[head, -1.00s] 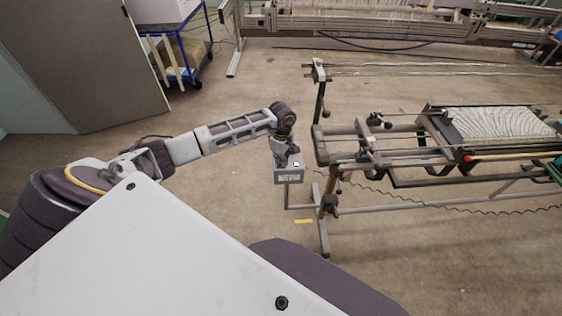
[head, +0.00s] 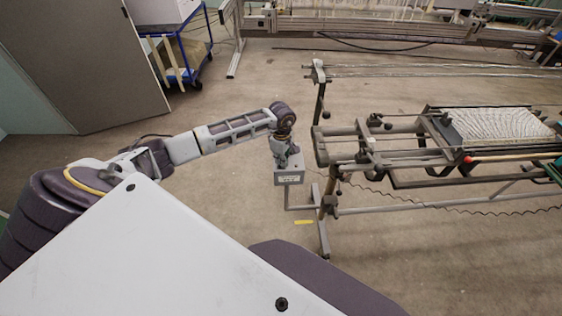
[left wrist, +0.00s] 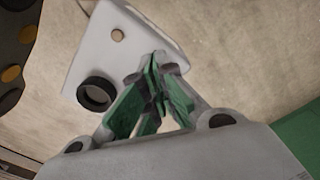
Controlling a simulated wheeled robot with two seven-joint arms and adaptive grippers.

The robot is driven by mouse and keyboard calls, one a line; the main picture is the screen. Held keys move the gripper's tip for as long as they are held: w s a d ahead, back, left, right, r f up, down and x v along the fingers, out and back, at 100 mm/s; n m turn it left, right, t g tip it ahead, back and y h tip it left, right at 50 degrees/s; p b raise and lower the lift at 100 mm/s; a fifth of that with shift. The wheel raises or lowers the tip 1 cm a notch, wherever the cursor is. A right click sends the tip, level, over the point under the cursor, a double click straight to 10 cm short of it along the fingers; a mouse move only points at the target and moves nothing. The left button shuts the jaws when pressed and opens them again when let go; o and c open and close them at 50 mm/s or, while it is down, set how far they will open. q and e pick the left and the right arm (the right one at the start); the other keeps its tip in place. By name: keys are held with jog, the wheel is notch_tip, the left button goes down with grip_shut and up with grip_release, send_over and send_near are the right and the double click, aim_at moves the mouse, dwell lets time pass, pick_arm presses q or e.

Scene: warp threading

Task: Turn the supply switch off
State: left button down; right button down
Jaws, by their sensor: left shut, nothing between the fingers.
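The supply switch is on a small grey box (head: 289,178) with a pale label on its front, on a stand at the left end of the loom frame. In the left wrist view the box top (left wrist: 125,62) shows a black round ring-like part (left wrist: 95,94) and a small brownish round spot. I cannot tell the switch's setting. My left gripper (head: 291,163) is right at the box top and hides part of it. Its green-padded fingers (left wrist: 158,72) are shut and empty, over the box's edge; contact cannot be told. My right gripper is not in view.
The loom frame (head: 350,155) with a white warp sheet (head: 500,125) stands just right of the box. A coiled cable runs below it. A blue cart (head: 190,60) and a grey panel are at the back left. The floor left of the box is clear.

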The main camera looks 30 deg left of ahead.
pick_arm(q)
jog(key=shift+r+p, duration=0.65)
jog(key=shift+r, duration=0.75)
jog(key=shift+r+p, duration=0.75)
jog(key=shift+r, duration=0.9)
